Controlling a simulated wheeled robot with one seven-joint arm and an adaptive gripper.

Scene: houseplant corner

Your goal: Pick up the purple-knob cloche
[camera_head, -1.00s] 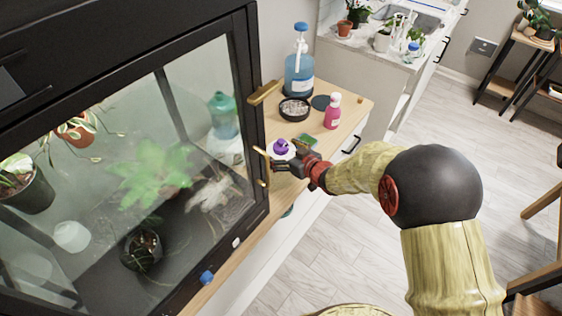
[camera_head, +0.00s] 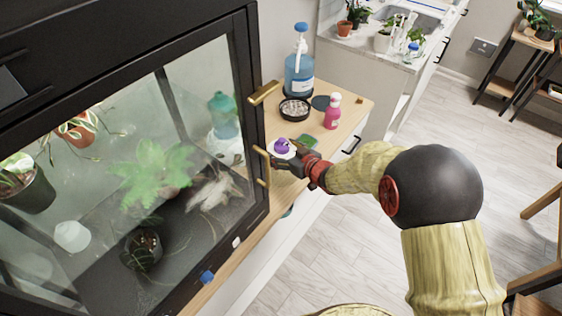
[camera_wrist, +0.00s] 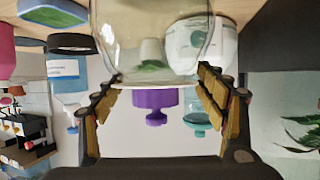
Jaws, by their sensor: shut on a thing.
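The purple-knob cloche is a clear glass dome (camera_wrist: 150,30) with a purple knob (camera_wrist: 154,104). The wrist view shows it upside down, with the dome at the top and the knob hanging below. My gripper (camera_wrist: 160,78) is shut on the cloche, one finger on each side of the dome near the knob. In the head view the purple knob (camera_head: 282,146) shows at my gripper (camera_head: 274,160), above the wooden counter beside the glass cabinet. The glass is hard to make out there. I cannot tell whether the cloche's rim touches the counter.
The glass cabinet (camera_head: 150,130) with brass handles (camera_head: 263,92) stands close on the left. A blue pump bottle (camera_head: 299,72), a black dish of pebbles (camera_head: 295,109), a pink bottle (camera_head: 332,112) and a green sponge (camera_head: 308,141) stand behind. Open floor lies to the right.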

